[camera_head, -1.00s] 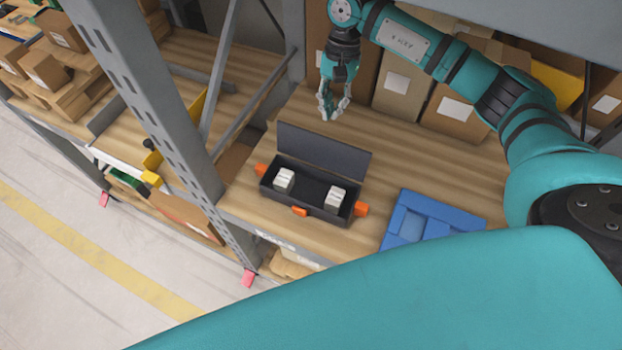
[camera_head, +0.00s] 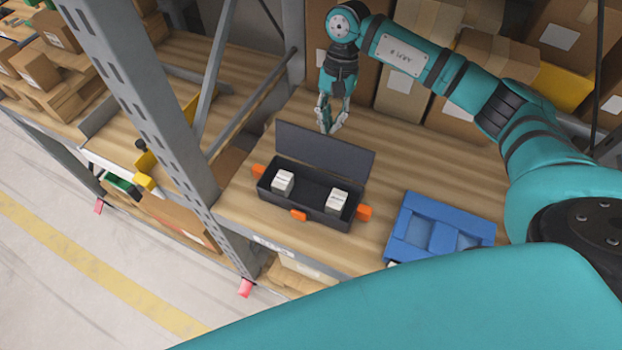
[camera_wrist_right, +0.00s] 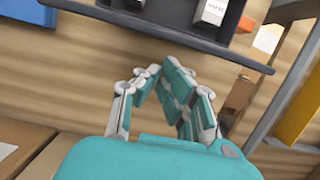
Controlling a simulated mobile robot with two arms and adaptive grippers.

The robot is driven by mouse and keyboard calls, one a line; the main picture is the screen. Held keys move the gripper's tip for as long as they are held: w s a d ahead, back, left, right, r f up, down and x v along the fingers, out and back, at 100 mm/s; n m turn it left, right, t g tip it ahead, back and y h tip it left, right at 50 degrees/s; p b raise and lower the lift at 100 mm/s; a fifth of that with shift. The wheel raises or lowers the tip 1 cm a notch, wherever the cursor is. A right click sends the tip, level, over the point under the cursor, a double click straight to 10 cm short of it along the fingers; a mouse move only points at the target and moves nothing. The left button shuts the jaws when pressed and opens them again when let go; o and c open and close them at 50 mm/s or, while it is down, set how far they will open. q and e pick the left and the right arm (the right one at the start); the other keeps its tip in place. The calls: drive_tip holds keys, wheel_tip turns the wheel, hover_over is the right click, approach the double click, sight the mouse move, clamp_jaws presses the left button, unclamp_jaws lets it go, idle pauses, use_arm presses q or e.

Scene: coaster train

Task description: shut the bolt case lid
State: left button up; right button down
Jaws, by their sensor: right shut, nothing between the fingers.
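The bolt case (camera_head: 312,200) is a dark box with orange latches on the wooden shelf. Its lid (camera_head: 325,151) stands open, raised along the far side. Two small white boxes lie inside, one at the left (camera_head: 283,182) and one at the right (camera_head: 337,201). My right gripper (camera_head: 330,130) is shut and empty, fingers pointing down just behind the lid; I cannot tell whether it touches it. In the right wrist view, the fingers (camera_wrist_right: 165,75) are below the lid's dark edge (camera_wrist_right: 160,33), with the case interior beyond. My left gripper is not in view.
A blue tray (camera_head: 440,228) sits right of the case. Cardboard boxes (camera_head: 405,85) line the back of the shelf. A grey rack upright (camera_head: 150,130) stands to the left. Bare shelf wood lies between the case and the tray.

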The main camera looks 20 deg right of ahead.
sight(323, 135)
drive_tip(key=shift+s+a, duration=1.65)
drive_tip(key=shift+a, duration=0.15)
drive_tip(key=s+a, duration=0.5)
drive_tip(key=shift+s+a, duration=0.2)
drive_tip(key=shift+a, duration=0.2)
idle(1.5)
drive_tip(key=shift+s+a, duration=0.1)
drive_tip(key=shift+f+b, duration=0.2)
drive_tip(key=shift+b, duration=0.25)
drive_tip(key=shift+f+b, duration=2.75)
drive_tip(key=shift+b, duration=0.4)
drive_tip(key=shift+r, duration=0.1)
